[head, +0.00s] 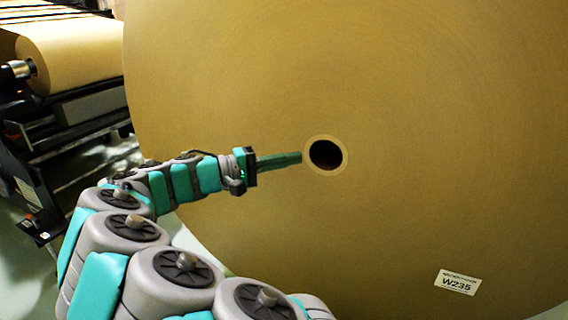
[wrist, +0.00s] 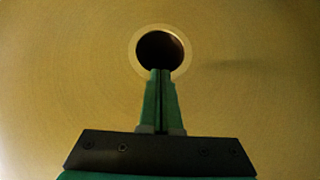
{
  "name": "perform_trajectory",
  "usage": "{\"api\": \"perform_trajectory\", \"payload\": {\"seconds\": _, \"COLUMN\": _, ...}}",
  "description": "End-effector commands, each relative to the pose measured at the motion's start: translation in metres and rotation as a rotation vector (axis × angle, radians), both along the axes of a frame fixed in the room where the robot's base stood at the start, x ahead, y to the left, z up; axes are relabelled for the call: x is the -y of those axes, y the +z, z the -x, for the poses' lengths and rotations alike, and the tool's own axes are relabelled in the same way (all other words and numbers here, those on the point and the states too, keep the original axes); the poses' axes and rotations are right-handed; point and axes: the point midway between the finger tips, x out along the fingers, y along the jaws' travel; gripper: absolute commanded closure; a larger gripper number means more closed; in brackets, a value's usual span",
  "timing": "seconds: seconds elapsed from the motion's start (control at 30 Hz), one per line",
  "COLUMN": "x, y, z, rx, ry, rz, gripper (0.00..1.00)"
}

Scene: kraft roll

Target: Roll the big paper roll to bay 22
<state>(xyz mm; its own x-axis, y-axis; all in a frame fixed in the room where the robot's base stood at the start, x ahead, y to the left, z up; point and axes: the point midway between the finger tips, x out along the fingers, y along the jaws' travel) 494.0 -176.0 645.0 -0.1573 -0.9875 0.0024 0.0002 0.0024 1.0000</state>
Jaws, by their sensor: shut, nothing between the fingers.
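The big paper roll (head: 430,120) fills most of the head view, its flat brown end facing me. A white label reading W235 (head: 457,282) is on its lower right. The dark core hole (head: 326,155) with a pale ring is in the middle of the end face. My gripper (head: 300,157) is shut and empty, its green fingers pointing at the left side of the core. In the wrist view the fingertips (wrist: 160,72) overlap the lower edge of the core hole (wrist: 160,50). I cannot tell whether they touch the roll. No bay 22 marking is visible.
A dark machine frame (head: 75,130) holding a smaller paper roll (head: 75,50) on a metal shaft stands at the left. Pale floor (head: 185,240) shows below the big roll's left edge. The big roll hides what lies behind it.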

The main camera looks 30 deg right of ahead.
Motion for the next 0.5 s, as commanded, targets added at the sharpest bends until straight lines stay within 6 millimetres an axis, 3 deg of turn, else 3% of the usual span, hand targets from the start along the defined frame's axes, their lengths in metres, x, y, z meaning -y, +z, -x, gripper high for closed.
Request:
{"api": "perform_trajectory", "payload": {"seconds": 0.3, "x": 0.060, "y": -0.002, "z": 0.012, "rx": -0.001, "ry": -0.001, "rz": -0.001, "gripper": 1.00}}
{"api": "perform_trajectory", "payload": {"seconds": 0.5, "x": 0.072, "y": -0.001, "z": 0.032, "rx": 0.001, "ry": 0.001, "rz": -0.001, "gripper": 1.00}}
